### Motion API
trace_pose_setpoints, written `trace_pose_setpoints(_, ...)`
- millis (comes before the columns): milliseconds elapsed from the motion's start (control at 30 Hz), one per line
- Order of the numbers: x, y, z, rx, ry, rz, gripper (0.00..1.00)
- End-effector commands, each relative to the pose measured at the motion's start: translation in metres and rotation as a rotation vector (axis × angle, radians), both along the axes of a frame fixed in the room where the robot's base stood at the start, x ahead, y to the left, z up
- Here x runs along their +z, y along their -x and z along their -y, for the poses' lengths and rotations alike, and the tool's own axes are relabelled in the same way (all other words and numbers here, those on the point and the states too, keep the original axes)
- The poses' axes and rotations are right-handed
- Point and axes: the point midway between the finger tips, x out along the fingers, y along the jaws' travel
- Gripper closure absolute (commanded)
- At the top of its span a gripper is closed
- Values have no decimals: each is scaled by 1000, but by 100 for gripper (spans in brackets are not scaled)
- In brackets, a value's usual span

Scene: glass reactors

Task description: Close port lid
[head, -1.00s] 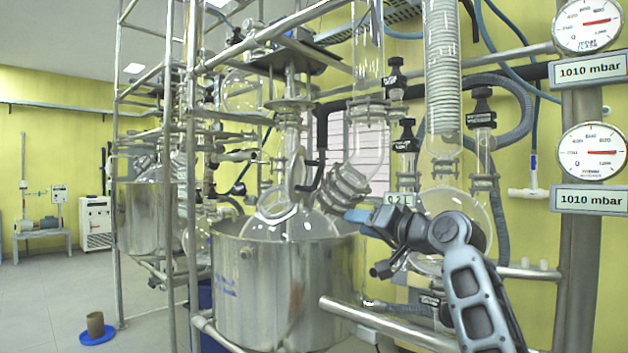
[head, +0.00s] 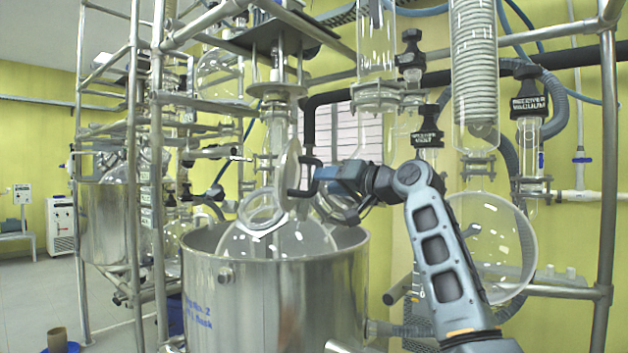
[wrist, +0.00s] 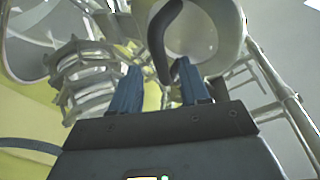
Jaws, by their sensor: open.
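The port lid (head: 289,172) is a round glass disc standing raised, nearly edge-on, beside the open port ring (head: 262,211) on top of the glass vessel (head: 280,240). Its black handle (head: 305,180) sticks out to the right. My gripper (head: 322,178) comes from the right at the handle's height, close to it. In the wrist view my gripper (wrist: 158,80) is open, with its two blue fingers apart. The curved black handle (wrist: 158,42) hangs between the fingertips there, with the pale lid (wrist: 215,35) behind. I cannot tell whether the fingers touch the handle.
The vessel sits in a large steel pot (head: 270,300). A metal frame (head: 157,180) stands at left. A round glass flask (head: 495,245) and a coiled glass condenser (head: 474,75) are at right, beside my arm. Ribbed glass joints (wrist: 85,75) are near the fingers at left.

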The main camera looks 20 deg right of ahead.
Motion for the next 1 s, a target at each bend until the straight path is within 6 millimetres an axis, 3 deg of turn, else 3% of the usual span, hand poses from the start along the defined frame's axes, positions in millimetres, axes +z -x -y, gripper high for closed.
trace_pose_setpoints(300, 1, -38, -19, 1, 0, -2, 55)
trace_pose_setpoints(733, -1, -47, -23, 1, 1, 0, 55)
trace_pose_setpoints(1000, -1, -47, -23, 1, 0, -1, 79)
